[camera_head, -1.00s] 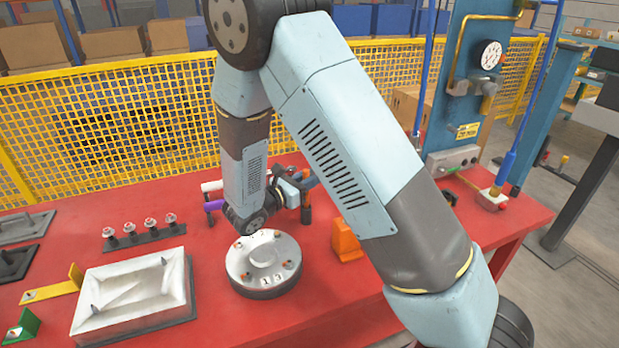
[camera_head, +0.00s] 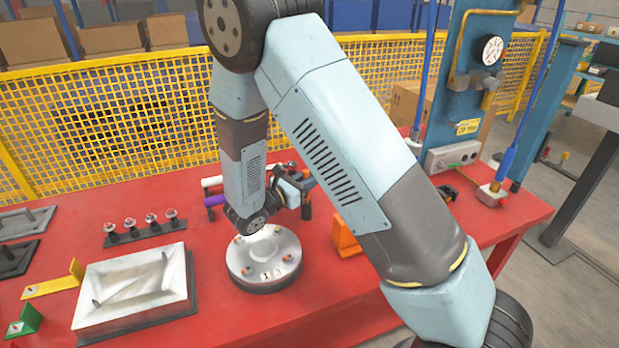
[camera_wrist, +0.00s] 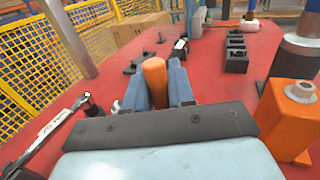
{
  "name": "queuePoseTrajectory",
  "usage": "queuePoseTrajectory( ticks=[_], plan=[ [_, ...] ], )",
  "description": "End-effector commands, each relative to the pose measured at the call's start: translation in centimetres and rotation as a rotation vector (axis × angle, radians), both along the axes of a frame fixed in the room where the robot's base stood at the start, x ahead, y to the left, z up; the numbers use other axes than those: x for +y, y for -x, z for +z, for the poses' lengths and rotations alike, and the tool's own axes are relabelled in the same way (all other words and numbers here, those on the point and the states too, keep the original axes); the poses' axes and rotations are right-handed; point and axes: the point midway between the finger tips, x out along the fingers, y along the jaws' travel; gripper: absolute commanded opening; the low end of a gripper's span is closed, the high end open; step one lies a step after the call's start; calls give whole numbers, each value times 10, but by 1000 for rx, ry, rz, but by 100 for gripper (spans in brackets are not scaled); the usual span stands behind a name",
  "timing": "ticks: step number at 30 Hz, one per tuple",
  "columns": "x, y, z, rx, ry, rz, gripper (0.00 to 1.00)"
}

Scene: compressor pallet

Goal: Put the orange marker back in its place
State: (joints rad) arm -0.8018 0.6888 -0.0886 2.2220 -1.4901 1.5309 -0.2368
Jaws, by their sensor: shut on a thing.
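The orange marker (camera_wrist: 155,82) stands between the two blue fingers of my gripper (camera_wrist: 158,88) in the wrist view, its rounded end showing and its lower part hidden. The fingers are shut on it. In the head view my gripper (camera_head: 303,188) is small and partly covered by my own arm, over the red table just behind the round grey flange (camera_head: 265,275). A bit of orange shows at its fingers. I cannot tell whether the marker touches anything below. Its place cannot be made out clearly.
An orange block (camera_head: 343,238) stands right of the flange and close on the right in the wrist view (camera_wrist: 290,118). A white tray (camera_head: 135,290) and a rack of several fittings (camera_head: 145,235) are at left. A yellow mesh fence (camera_head: 110,130) runs behind the table.

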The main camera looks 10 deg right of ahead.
Motion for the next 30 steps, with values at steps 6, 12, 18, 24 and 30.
queuePoseTrajectory(
  ticks=[6, 12, 18, 24, 30],
  plan=[
    [0, 0, -4, 0, 0, 0, 2],
    [0, 0, -7, 0, 0, 0, 2],
    [0, 0, -10, -1, -1, 0, 2],
    [0, 0, -13, 0, 0, 0, 2],
    [0, 0, -16, 0, 0, 0, 2]
  ],
)
